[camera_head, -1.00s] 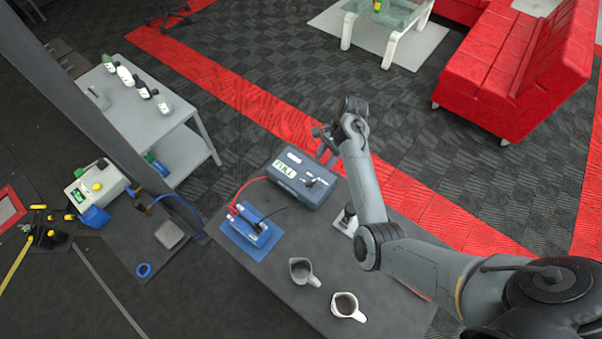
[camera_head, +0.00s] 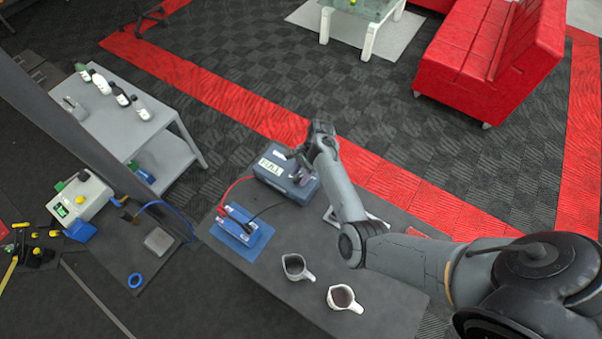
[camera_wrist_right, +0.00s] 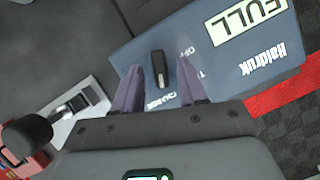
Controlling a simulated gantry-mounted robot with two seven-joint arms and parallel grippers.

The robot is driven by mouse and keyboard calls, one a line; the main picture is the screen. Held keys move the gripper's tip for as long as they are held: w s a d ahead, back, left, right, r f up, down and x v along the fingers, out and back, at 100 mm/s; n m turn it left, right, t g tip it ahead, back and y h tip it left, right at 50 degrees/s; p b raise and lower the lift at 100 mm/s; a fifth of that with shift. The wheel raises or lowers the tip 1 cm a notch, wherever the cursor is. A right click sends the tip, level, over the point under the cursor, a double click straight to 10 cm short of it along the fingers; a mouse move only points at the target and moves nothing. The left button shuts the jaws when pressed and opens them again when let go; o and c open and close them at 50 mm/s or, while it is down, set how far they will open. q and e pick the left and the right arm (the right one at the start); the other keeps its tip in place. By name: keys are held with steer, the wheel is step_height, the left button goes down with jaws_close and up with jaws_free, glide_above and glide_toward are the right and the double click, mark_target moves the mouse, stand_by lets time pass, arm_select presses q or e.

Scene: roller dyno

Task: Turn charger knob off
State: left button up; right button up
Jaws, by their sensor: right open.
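The charger (camera_head: 272,174) is a blue-grey box with a "FULL" label, at the back of the dark table. In the right wrist view, its face (camera_wrist_right: 215,65) carries the black knob (camera_wrist_right: 159,68), with "OFF" and other lettering beside it. My right gripper (camera_head: 297,168) is over the charger's right part and hides the knob in the head view. In the right wrist view, the open gripper (camera_wrist_right: 158,84) has its fingers apart, with the knob lined up between the tips. I cannot tell whether they touch it. My left gripper is not in view.
A blue battery (camera_head: 238,222) with red and black cables stands in front of the charger. Two cups, a grey one (camera_head: 294,266) and a white one (camera_head: 343,298), stand nearer. In the wrist view, a black ball-ended lever (camera_wrist_right: 28,135) on a light plate is at left.

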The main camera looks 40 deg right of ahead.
jaws_close()
